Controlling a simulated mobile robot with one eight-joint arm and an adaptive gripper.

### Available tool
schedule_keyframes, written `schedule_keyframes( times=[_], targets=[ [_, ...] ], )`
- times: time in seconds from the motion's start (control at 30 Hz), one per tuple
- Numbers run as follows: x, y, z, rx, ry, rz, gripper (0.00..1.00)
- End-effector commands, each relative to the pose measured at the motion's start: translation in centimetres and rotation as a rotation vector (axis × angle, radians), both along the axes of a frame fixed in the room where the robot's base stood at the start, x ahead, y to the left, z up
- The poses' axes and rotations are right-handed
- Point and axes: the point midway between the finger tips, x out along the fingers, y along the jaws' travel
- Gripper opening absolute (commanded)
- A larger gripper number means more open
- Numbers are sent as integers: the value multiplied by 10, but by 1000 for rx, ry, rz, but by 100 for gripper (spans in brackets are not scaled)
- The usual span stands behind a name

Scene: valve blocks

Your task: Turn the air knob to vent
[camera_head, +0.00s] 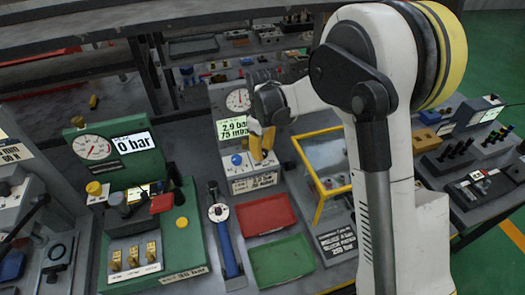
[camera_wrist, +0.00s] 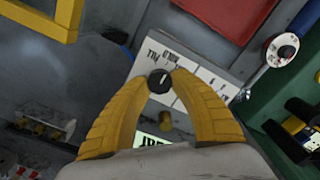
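A black round knob (camera_wrist: 160,80) with a white pointer mark shows in the wrist view on a pale labelled panel (camera_wrist: 208,78). In the head view my gripper (camera_head: 262,143) is at the grey valve block (camera_head: 252,183), beside a blue knob (camera_head: 237,160). The fingers hide the black knob there. The block's display (camera_head: 232,127) reads 2.9 bar and 75 mbar, below a round gauge (camera_head: 238,100).
A green block (camera_head: 180,253) reading 0 bar stands at the left. A blue torque wrench-like tool (camera_head: 228,250), a red tray (camera_head: 266,215) and a green tray (camera_head: 281,261) lie in front. A yellow-framed box (camera_head: 319,212) stands close to the right of my gripper.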

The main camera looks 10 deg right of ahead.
Motion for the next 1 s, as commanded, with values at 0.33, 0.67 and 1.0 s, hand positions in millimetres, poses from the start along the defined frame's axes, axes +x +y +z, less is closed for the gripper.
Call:
schedule_keyframes(
  times=[0.33,0.67,1.0],
  targets=[
    [0,0,0,1,-1,-45,0],
    [1,0,0,1,-1,-265,0],
    [1,-1,0,1,-1,-551,0]
  ],
)
